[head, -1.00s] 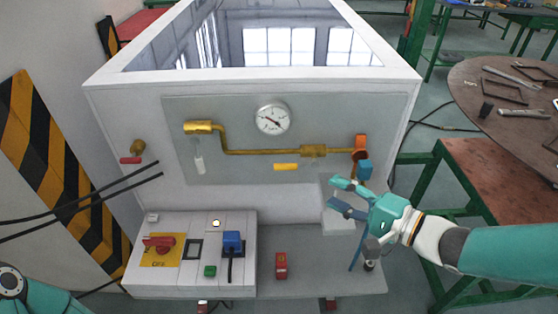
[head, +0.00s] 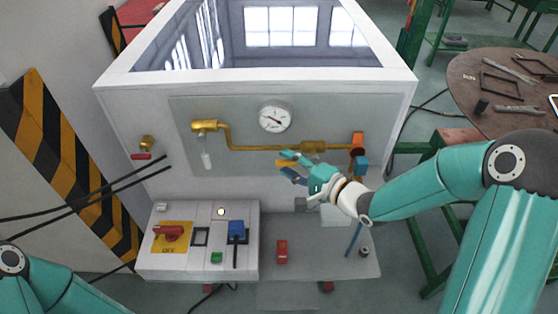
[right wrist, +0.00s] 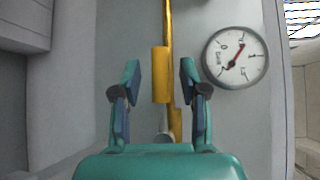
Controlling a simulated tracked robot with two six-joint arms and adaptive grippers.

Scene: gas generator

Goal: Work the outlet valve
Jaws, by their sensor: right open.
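The outlet valve's yellow handle (head: 281,163) lies level just below the brass pipe (head: 262,149) on the panel, partly hidden by my right gripper (head: 291,165). In the right wrist view the handle (right wrist: 160,75) shows ahead, in the gap between the two fingers. My right gripper (right wrist: 158,85) is open there, with one finger on each side and nothing held. I cannot tell how far the handle is from the fingertips, and I see no contact. My left gripper is out of view; only part of my left arm shows.
The pressure gauge (head: 275,118) is above the pipe. An orange part (head: 358,138) and a blue part (head: 361,165) are at the pipe's right end. Below is a control box with a red switch (head: 168,232) and blue handle (head: 237,231). A red block (head: 282,251) stands beside it.

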